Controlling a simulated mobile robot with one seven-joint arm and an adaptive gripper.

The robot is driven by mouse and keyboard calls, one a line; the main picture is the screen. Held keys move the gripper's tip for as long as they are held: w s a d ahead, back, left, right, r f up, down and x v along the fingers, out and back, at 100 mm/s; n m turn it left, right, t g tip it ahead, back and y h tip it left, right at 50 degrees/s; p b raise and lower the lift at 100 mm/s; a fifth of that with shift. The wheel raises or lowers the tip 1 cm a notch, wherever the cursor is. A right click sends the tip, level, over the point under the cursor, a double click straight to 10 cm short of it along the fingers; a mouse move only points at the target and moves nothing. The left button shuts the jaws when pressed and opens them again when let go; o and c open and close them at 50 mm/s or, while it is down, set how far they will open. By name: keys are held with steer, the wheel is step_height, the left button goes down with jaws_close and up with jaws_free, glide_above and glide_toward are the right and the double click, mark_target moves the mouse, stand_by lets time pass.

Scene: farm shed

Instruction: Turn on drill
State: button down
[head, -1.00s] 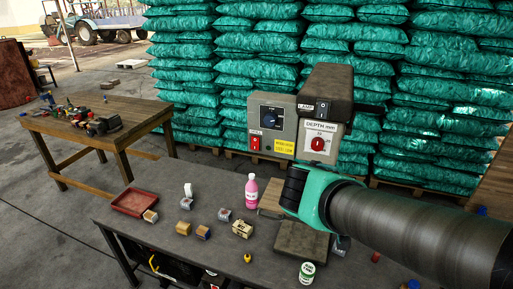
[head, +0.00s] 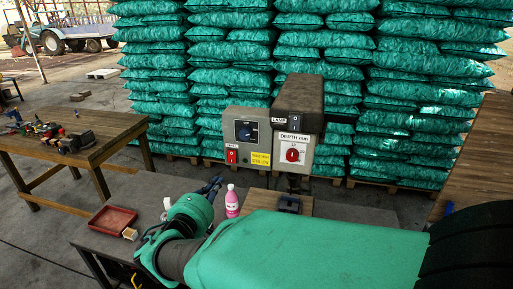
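The drill press stands at the table's far side, with a dark head (head: 298,97) and a grey control box (head: 262,118). On the box are a dark dial (head: 246,132), a red switch (head: 231,156) with a small label above it, and a yellow label (head: 261,159). A lamp switch (head: 294,122) and a red depth knob (head: 292,154) are on its right part. My gripper (head: 214,185) is below and left of the red switch, apart from it, and looks empty. Its finger opening is too small to make out.
A pink bottle (head: 232,201) stands close to the right of my gripper. A red tray (head: 112,220) lies at the table's left. A wooden table (head: 85,150) with tools is further left. Stacked green sacks (head: 400,100) fill the background behind the drill.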

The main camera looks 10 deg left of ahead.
mark_target(232, 159)
steer(key=shift+s+a, duration=0.15)
steer(key=shift+a, duration=0.3)
steer(key=w, duration=0.4)
steer(key=w+f, duration=0.1)
steer(key=w, duration=0.4)
steer(key=w+b, duration=0.1)
steer(key=w, duration=0.4)
steer(key=shift+f, duration=0.4)
